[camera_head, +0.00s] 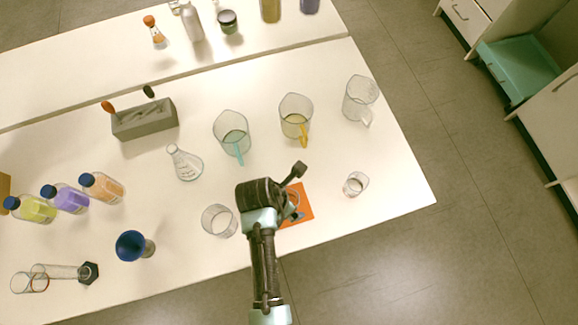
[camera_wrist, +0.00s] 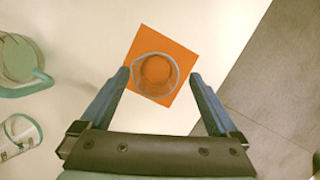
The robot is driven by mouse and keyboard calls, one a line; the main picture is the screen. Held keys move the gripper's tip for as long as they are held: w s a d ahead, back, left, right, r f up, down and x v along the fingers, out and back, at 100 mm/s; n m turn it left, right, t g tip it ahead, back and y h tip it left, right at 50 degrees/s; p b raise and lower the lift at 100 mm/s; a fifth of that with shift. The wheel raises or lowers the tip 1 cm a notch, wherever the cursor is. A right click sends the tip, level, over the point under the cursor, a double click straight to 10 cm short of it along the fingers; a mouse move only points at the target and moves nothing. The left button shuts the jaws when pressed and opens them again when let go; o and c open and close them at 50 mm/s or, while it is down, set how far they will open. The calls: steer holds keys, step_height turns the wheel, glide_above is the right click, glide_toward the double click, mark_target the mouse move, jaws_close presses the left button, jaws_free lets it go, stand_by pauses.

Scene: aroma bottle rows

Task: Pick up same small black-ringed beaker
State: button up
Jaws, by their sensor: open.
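My gripper (camera_wrist: 160,76) is open in the wrist view. A small clear round beaker (camera_wrist: 176,86) with a grey-blue rim stands on an orange square mat (camera_wrist: 146,38) and shows between and below the fingertips, with no visible contact. In the head view my wrist partly covers the orange mat (camera_head: 304,210) and the beaker. Another small clear beaker (camera_head: 355,184) with a dark ring stands to the right of the mat. A wider clear beaker (camera_head: 219,221) stands left of my wrist. I cannot tell the ring colour of the beaker on the mat clearly.
A teal-handled jug (camera_head: 233,133), a yellow-handled jug (camera_head: 296,116) and a clear jug (camera_head: 360,98) stand behind. A conical flask (camera_head: 185,163), grey rack (camera_head: 145,120) and blue funnel-like vessel (camera_head: 131,245) stand left. The table's front edge is close to the mat.

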mark_target(294, 201)
steer(key=shift+w+x, duration=0.15)
steer(key=shift+x, duration=1.1)
steer(key=shift+w+x, duration=0.1)
steer(key=shift+x, duration=1.2)
steer(key=shift+c, duration=0.3)
steer(key=shift+a, duration=0.1)
steer(key=c, duration=1.5)
